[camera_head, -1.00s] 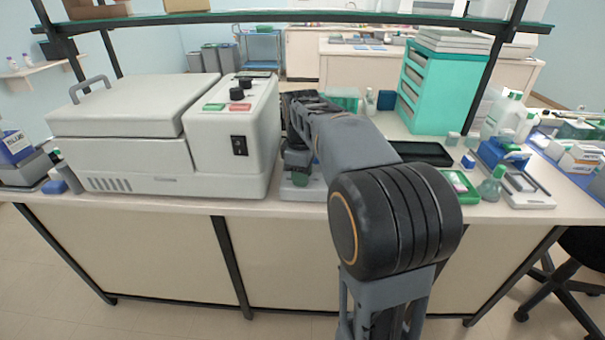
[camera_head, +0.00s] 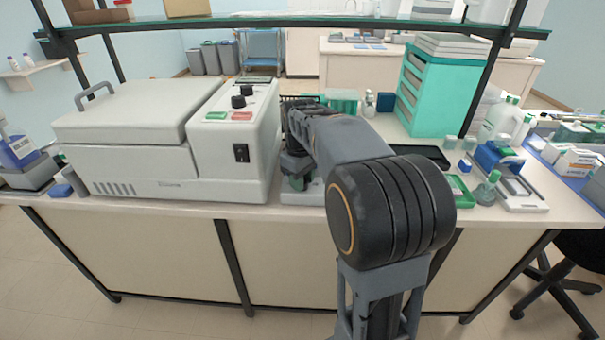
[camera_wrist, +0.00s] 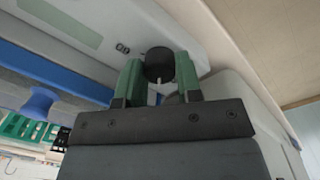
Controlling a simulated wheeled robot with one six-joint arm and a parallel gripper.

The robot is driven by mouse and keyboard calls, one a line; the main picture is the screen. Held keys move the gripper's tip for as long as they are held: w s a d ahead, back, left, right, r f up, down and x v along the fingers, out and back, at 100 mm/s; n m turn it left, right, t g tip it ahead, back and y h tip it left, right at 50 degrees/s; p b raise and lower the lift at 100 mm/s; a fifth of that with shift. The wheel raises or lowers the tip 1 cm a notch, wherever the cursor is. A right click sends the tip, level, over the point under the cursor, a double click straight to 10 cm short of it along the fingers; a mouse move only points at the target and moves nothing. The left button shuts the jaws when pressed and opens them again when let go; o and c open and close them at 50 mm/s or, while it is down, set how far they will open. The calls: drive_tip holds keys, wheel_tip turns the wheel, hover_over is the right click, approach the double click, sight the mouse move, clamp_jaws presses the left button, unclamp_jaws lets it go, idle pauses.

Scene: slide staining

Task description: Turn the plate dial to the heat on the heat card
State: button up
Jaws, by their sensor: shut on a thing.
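In the wrist view my gripper (camera_wrist: 159,85) has its two green fingers on either side of a round black dial (camera_wrist: 159,62) with a pale pointer mark facing the gripper. The fingers are shut on the dial. The dial is on the light front of a device (camera_wrist: 120,22); its markings are too small to read. I cannot make out a heat card.
A large grey machine (camera_head: 130,150) with black knobs and a switch stands close on the left. A shelf (camera_head: 300,18) runs overhead.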

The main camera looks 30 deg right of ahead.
drive_tip(key=m+p, duration=0.3)
drive_tip(key=m, duration=0.3)
drive_tip(key=shift+r, duration=0.15)
drive_tip(key=m+p, duration=0.2)
drive_tip(key=m, duration=0.4)
drive_tip(key=shift+w+g, duration=0.1)
drive_tip(key=shift+g, duration=0.2)
drive_tip(key=o, duration=0.9)
drive_tip(key=shift+o, duration=0.2)
wheel_tip(320, 180, up, 14)
drive_tip(key=p, duration=0.1)
drive_tip(key=shift+w+a+f+p, duration=0.2)
drive_tip(key=shift+a+p, duration=0.1)
drive_tip(key=shift+p, duration=0.1)
